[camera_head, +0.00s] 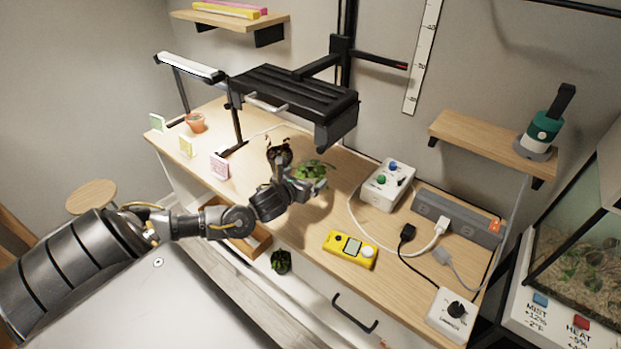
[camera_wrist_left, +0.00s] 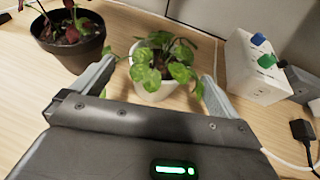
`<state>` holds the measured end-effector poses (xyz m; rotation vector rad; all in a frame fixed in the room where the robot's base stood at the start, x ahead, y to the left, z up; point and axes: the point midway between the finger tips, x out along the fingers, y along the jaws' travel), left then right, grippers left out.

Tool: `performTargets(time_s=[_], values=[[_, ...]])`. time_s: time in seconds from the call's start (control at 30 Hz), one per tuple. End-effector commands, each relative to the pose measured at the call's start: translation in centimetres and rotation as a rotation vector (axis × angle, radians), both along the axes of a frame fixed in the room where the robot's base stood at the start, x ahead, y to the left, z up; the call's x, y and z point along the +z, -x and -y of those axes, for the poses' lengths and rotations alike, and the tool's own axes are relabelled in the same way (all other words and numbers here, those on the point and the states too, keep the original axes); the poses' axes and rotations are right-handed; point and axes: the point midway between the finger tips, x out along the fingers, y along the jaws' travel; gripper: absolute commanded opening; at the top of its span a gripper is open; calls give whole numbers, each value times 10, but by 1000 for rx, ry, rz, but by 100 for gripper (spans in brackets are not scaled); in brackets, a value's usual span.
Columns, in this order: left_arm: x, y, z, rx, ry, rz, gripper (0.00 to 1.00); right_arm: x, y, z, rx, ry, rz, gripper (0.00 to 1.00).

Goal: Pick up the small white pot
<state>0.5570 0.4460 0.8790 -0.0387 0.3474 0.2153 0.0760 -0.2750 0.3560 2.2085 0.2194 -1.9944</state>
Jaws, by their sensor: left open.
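The small white pot (camera_wrist_left: 152,92) holds a green leafy plant (camera_wrist_left: 163,60) and stands upright on the wooden table. In the left wrist view the pot lies ahead, between the two fingers of my left gripper (camera_wrist_left: 154,86), which is open with nothing clamped. In the head view the plant's leaves (camera_head: 314,172) show just beyond my left gripper (camera_head: 312,188), and the white pot is mostly hidden behind it. My right gripper is not in view.
A dark pot (camera_wrist_left: 72,42) with a reddish plant stands close on the left. A white box with knobs (camera_head: 385,185) is to the right. A yellow meter (camera_head: 349,249) lies nearer the front edge. A black lamp fixture (camera_head: 295,95) hangs above the table's back.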

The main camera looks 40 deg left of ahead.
Motion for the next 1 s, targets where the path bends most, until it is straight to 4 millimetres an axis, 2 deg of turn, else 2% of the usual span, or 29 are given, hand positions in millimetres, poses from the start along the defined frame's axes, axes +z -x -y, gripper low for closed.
performTargets(time_s=[0.07,0.2,0.5,0.93,1.0], values=[[2,-12,-4,3,-1,1,99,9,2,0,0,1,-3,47],[-6,-27,-7,1,-1,1,99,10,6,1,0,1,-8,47],[-9,-31,-8,0,0,0,99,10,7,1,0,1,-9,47],[-9,-31,-8,1,-1,0,44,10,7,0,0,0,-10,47],[-8,-31,-8,0,0,2,41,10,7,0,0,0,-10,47]])
